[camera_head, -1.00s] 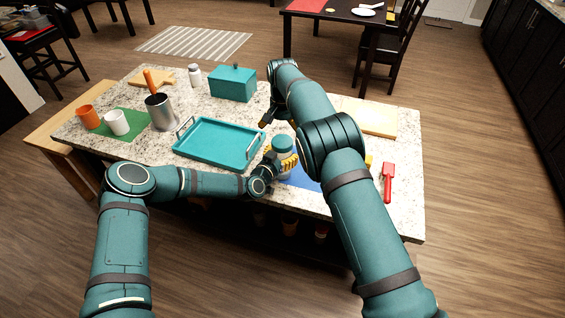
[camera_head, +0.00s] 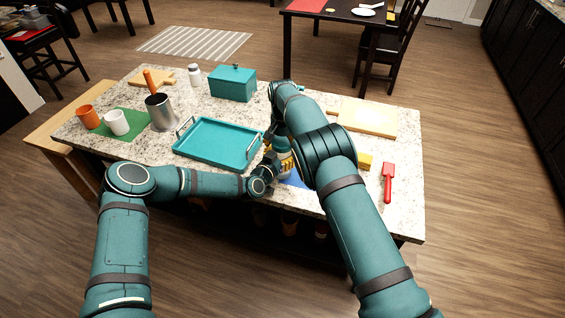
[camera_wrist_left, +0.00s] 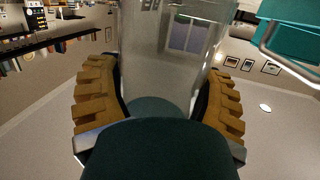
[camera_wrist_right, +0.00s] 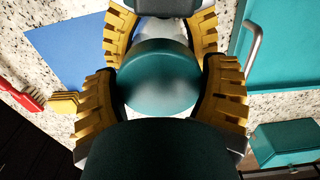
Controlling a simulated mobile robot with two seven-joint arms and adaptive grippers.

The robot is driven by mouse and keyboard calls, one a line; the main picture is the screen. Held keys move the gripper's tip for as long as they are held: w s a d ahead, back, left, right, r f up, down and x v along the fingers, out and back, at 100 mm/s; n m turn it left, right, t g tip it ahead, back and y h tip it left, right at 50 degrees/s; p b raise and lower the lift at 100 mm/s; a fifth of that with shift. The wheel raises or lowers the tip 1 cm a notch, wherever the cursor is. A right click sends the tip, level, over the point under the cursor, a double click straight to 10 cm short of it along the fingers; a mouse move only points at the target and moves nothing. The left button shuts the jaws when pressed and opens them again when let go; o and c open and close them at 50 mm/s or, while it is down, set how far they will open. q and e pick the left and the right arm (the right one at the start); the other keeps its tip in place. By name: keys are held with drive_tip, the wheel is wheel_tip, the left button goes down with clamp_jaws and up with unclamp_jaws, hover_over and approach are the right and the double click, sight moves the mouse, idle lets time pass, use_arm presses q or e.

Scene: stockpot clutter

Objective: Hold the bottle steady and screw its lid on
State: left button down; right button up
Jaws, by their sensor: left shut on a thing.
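The bottle (camera_head: 287,167) stands at the blue mat near the counter's front edge. In the left wrist view it is a clear, glassy body (camera_wrist_left: 165,50) between the fingers. My left gripper (camera_wrist_left: 160,75) is shut on the bottle. The teal lid (camera_wrist_right: 158,78) sits at the bottle's top in the right wrist view; whether its thread is engaged cannot be seen. My right gripper (camera_wrist_right: 160,85) is open, its yellow fingers on both sides of the lid. Contact with the lid is unclear. In the head view my right arm hides most of the lid and gripper.
A teal tray (camera_head: 190,153) lies just left of the bottle, a teal box (camera_head: 233,84) behind it. The blue mat (camera_wrist_right: 75,52) is under the work area. A red brush (camera_head: 388,182), yellow block (camera_head: 365,160) and cutting board (camera_head: 367,117) lie to the right.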

drive_tip(key=shift+c, duration=0.4)
drive_tip(key=shift+m, duration=0.8)
drive_tip(key=o, duration=1.2)
drive_tip(key=shift+o, duration=0.2)
wheel_tip(320, 180, up, 12)
use_arm(q)
unclamp_jaws()
